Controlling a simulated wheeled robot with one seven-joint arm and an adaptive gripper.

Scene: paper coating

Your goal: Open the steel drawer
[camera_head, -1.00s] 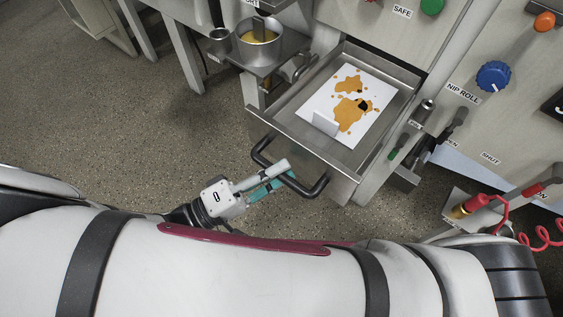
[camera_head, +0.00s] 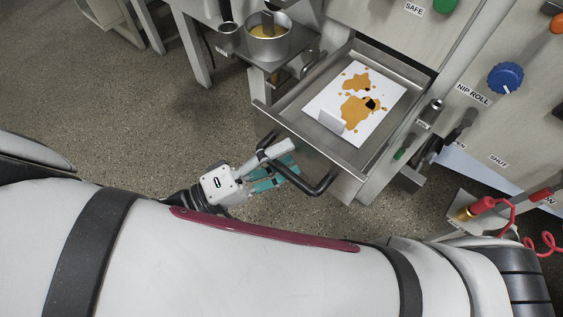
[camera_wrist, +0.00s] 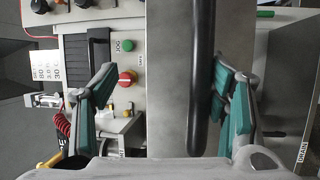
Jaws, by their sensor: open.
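The steel drawer (camera_head: 290,122) stands pulled out from the machine in the head view, holding a white sheet (camera_head: 325,97) with orange and black stains. Its black bar handle (camera_head: 311,190) sticks out from the front. My gripper (camera_head: 287,160) is at the handle with its teal-padded fingers spread apart. In the wrist view my gripper (camera_wrist: 165,95) is open, and the black handle (camera_wrist: 202,80) lies between the fingers, close to the right finger and well apart from the left one. The grey drawer front (camera_wrist: 168,90) shows behind it. Whether the right finger touches the handle is unclear.
A metal pot (camera_head: 267,42) with yellow contents stands on a small shelf left of the drawer. A machine panel with a blue knob (camera_head: 505,78) is at the right. A red coiled hose (camera_head: 545,244) hangs at the lower right. Speckled floor (camera_head: 130,115) is clear at the left.

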